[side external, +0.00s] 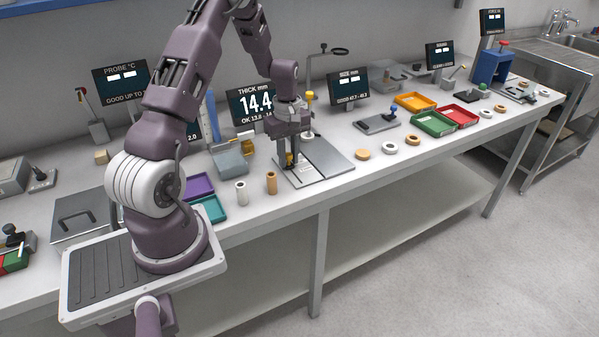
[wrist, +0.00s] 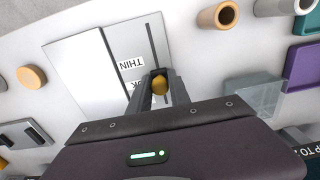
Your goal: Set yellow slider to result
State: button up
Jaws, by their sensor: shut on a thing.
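The yellow slider (wrist: 159,85) is a small yellow knob, held between the fingertips of my gripper (wrist: 158,82) in the wrist view. In the side external view my gripper (side external: 288,157) reaches down onto the grey plate (side external: 327,157) and is shut on the yellow slider (side external: 289,159). The plate has a dark slot and white labels; the wrist view shows label (wrist: 131,62) reading "THIN" and a lower one partly reading "OK". The display (side external: 254,104) behind reads "THICK mm 14.4", with an OK range partly hidden by my arm.
A tan cylinder (side external: 271,183) and a white cylinder (side external: 241,193) stand left of the plate. Purple (side external: 199,187) and teal (side external: 210,209) trays lie further left. Several discs and rings, including a tan disc (side external: 362,154), lie to the right.

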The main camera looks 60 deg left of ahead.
jog(key=shift+a, duration=2.05)
jog(key=o, duration=1.8)
